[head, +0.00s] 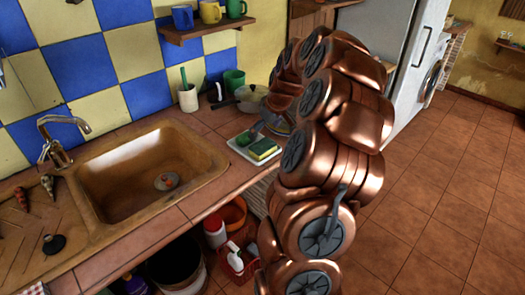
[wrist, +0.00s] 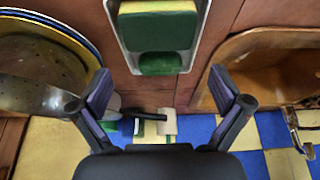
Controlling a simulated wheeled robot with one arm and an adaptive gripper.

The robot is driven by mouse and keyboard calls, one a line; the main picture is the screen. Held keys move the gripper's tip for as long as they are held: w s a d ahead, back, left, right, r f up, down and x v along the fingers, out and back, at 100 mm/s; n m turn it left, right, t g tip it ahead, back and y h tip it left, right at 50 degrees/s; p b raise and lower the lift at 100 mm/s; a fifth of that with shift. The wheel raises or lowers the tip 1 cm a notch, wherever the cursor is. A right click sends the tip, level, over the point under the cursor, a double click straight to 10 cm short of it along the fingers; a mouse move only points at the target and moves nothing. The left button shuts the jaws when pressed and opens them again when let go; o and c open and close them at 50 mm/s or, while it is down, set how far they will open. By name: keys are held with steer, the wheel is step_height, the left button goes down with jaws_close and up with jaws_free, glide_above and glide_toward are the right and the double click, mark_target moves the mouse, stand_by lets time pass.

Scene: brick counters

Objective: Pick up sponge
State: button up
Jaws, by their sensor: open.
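The sponge (head: 263,149) is a yellow and green block on a small white tray (head: 236,146) on the tiled counter, right of the sink. In the wrist view the sponge (wrist: 157,24) lies at the top centre, in the tray (wrist: 197,40). A rounded dark green item (wrist: 160,63) lies beside it in the same tray. My gripper (wrist: 163,90) is open and empty, with its fingers wide apart. The sponge is beyond the fingertips in the picture, not between them. In the head view my arm hides most of the gripper.
The brown sink (head: 160,165) is left of the tray; its edge also shows in the wrist view (wrist: 270,65). Open floor (head: 450,200) is at the right.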

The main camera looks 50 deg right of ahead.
mark_target(260, 143)
steer(key=shift+d+f, duration=0.2)
steer(key=shift+f, duration=0.05)
steer(key=shift+p+x, duration=1.45)
steer(key=shift+x, duration=2.25)
steer(key=shift+s+a, duration=0.1)
steer(key=shift+c, duration=0.2)
steer(key=c, duration=0.5)
